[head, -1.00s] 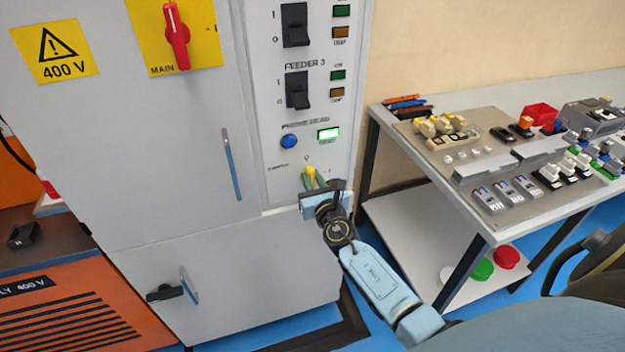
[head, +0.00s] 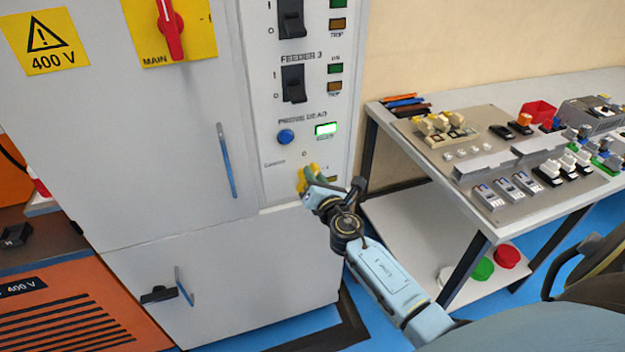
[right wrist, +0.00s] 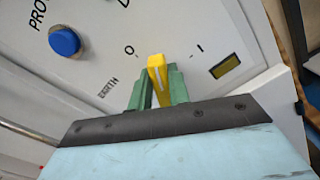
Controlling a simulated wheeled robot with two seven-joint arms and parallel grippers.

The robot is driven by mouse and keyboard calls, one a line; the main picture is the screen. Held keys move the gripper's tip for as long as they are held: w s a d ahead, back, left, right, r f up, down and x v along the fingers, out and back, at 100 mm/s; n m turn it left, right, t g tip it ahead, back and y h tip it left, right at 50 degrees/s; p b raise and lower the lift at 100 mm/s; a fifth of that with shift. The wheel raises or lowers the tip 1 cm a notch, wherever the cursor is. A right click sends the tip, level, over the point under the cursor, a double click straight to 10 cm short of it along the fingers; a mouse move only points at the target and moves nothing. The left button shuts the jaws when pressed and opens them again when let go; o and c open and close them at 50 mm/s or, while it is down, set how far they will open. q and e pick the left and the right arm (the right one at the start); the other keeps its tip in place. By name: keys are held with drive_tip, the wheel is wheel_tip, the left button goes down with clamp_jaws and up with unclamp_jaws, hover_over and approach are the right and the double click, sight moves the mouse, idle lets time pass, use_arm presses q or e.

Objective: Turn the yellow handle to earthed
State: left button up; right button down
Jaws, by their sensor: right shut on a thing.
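The yellow handle (head: 302,180) is low on the grey cabinet's narrow panel, below the blue button (head: 286,137). My right gripper (head: 312,177) is at the handle and hides part of it in the head view. In the right wrist view, the yellow handle (right wrist: 156,75) stands between the green fingers of my right gripper (right wrist: 158,88), which is shut on it. The panel marks "EARTH", "0" and "I" show around the handle. The handle's tip is near the "0" in that view. My left gripper is not in view.
The cabinet (head: 170,130) has a long blue door handle (head: 227,160) left of the panel. A lit green lamp (head: 326,129) is above my gripper. A bench (head: 390,140) with parts stands at the right. Red main switch (head: 170,30) is at upper left.

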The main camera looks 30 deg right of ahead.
use_arm(q)
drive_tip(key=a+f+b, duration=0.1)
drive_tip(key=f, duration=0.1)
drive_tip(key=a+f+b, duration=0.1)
drive_tip(key=b, duration=0.1)
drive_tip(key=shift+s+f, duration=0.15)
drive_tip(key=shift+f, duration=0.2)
use_arm(e)
drive_tip(key=m, duration=0.3)
drive_tip(key=f+m, duration=0.1)
drive_tip(key=m, duration=0.3)
drive_tip(key=d+f+m, duration=0.1)
drive_tip(key=m, duration=0.3)
drive_tip(key=shift+s, duration=0.15)
drive_tip(key=shift+m, duration=0.3)
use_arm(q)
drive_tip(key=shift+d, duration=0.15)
use_arm(e)
drive_tip(key=c, duration=1.3)
unclamp_jaws()
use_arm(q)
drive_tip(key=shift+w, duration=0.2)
